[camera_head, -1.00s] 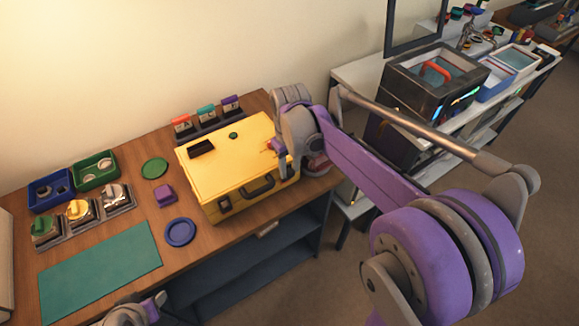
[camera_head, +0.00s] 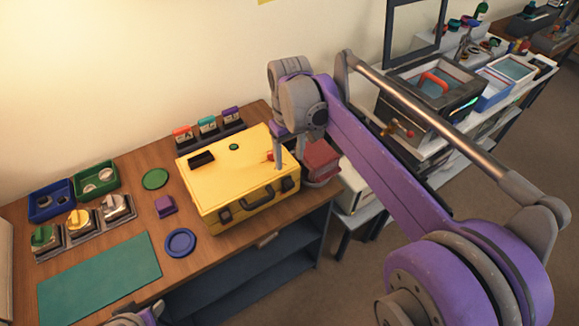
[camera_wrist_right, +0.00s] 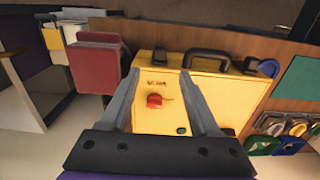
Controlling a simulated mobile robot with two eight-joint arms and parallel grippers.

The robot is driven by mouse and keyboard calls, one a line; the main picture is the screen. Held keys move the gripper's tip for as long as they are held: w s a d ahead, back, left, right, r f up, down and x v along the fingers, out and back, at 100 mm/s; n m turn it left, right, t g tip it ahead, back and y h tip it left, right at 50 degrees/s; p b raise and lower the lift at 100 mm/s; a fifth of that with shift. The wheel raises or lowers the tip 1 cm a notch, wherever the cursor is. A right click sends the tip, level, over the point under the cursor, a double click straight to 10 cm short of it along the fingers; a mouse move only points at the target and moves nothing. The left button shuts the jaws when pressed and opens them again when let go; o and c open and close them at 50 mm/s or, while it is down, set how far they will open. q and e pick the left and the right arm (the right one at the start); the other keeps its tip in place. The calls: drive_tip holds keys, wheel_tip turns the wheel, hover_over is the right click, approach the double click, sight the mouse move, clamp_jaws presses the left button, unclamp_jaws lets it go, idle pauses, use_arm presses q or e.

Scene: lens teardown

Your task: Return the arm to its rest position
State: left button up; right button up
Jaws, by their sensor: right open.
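My right arm reaches in from the right in the head view. Its gripper (camera_head: 275,143) hangs over the right part of the yellow case (camera_head: 225,183), mostly hidden behind my own wrist. In the right wrist view the two fingers (camera_wrist_right: 156,92) are spread apart with nothing held between them. Past them lies the closed yellow case (camera_wrist_right: 185,72), with a small red piece (camera_wrist_right: 155,101) on its lid. My left arm shows only as a small part of purple and grey at the bottom edge of the head view, and its fingers are out of sight.
A red box (camera_head: 320,159) stands right of the case. Blue (camera_head: 48,203) and green (camera_head: 97,180) bins, a teal mat (camera_head: 100,277), a blue dish (camera_head: 180,243) and a purple block (camera_head: 165,206) lie left. A dark open box (camera_head: 440,90) stands on the white shelf.

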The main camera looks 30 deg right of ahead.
drive_tip(key=shift+r, duration=0.85)
drive_tip(key=s+a+f+t, duration=0.2)
drive_tip(key=s+a+f, duration=0.1)
drive_tip(key=s+f, duration=0.3)
drive_tip(key=s+a+f+m+t, duration=0.1)
drive_tip(key=s+a+f+t, duration=0.2)
drive_tip(key=s+f, duration=0.3)
drive_tip(key=s, duration=0.4)
drive_tip(key=shift+a+t, duration=0.3)
drive_tip(key=shift+a, duration=0.05)
